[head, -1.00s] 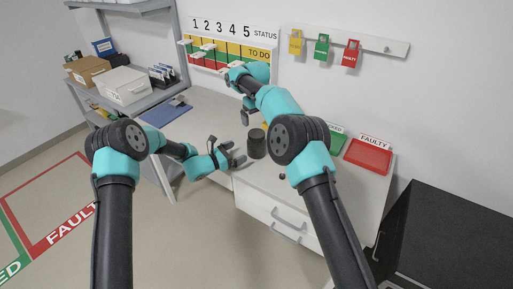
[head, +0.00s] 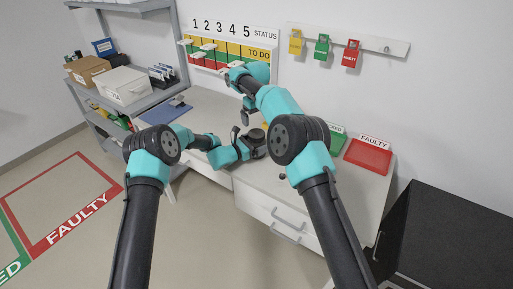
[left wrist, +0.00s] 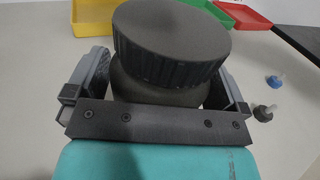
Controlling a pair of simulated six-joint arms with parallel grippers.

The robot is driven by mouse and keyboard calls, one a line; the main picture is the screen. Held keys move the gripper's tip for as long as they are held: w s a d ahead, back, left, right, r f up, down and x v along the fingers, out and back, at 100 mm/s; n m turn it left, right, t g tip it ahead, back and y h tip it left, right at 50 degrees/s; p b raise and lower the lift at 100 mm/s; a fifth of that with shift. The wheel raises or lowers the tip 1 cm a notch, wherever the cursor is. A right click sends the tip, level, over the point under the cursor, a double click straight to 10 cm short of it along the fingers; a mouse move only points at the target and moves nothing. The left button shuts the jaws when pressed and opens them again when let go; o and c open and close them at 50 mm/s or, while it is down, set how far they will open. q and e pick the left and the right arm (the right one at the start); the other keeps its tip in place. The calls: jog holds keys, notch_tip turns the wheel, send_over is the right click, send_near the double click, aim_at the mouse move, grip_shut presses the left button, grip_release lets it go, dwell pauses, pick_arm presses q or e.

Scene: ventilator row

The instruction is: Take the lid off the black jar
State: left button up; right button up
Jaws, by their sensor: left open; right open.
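The black jar (left wrist: 160,92) stands on the worktop, with its ribbed dark lid (left wrist: 172,42) on top, in the left wrist view. In the head view the jar (head: 257,135) is partly hidden by my left gripper (head: 256,144). My left gripper, also in the left wrist view (left wrist: 158,85), is open, with one finger on each side of the jar just below the lid. I cannot tell whether the fingers touch it. My right gripper (head: 246,115) is above and behind the jar, open and empty.
A red tray (head: 368,156) marked FAULTY and a green tray (head: 336,142) lie on the right of the worktop. A yellow tray (left wrist: 97,17) shows behind the jar. Two small items, one blue-topped (left wrist: 273,81) and one dark (left wrist: 264,112), stand right of the jar.

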pick_arm(q)
jog(key=shift+c, duration=0.2)
jog(key=c, duration=1.2)
jog(key=shift+c, duration=1.4)
pick_arm(e)
jog(key=m, duration=0.9)
jog(key=shift+m, duration=0.3)
jog(key=m, duration=0.3)
jog(key=shift+m, duration=0.4)
jog(key=m, duration=0.4)
jog(key=shift+m, duration=0.3)
jog(key=shift+f, duration=0.1)
